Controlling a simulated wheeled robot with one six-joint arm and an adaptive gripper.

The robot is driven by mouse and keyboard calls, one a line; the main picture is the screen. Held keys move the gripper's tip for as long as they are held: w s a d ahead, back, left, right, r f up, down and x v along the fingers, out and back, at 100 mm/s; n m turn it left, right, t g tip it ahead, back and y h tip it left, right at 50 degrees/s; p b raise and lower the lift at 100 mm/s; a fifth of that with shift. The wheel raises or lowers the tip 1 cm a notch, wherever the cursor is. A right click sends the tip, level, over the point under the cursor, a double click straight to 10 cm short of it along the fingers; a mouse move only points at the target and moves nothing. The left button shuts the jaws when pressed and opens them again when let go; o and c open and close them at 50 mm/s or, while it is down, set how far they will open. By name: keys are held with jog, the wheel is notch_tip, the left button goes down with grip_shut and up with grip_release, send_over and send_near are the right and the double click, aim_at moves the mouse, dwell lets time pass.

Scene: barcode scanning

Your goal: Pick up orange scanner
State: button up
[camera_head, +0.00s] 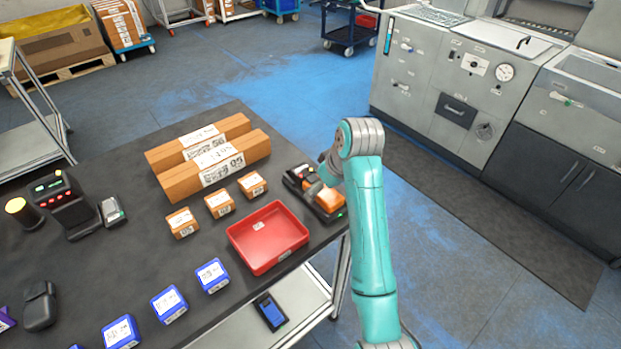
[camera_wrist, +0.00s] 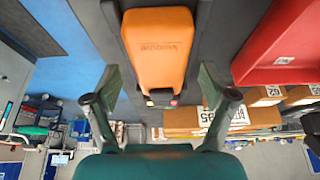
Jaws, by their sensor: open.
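The orange scanner (camera_wrist: 158,45) lies in its black cradle (camera_head: 293,178) at the right edge of the dark table. In the head view only part of the orange scanner (camera_head: 330,198) shows, because my arm and gripper cover the rest. In the wrist view my gripper (camera_wrist: 160,88) is open, with one finger to the left and one to the right of the scanner's near end. The fingers are apart from the scanner, and nothing is held between them.
A red tray (camera_head: 237,234) stands on the table left of the cradle. Small orange boxes (camera_head: 219,203) and long cardboard boxes (camera_head: 170,182) lie behind it. Blue boxes (camera_head: 169,304) line the front. Open floor lies right of the table.

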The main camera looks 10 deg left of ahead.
jog(key=shift+w+a+f, duration=0.1)
jog(key=shift+f, duration=0.4)
jog(key=c, duration=1.4)
jog(key=shift+c, duration=0.2)
jog(key=shift+r, duration=0.15)
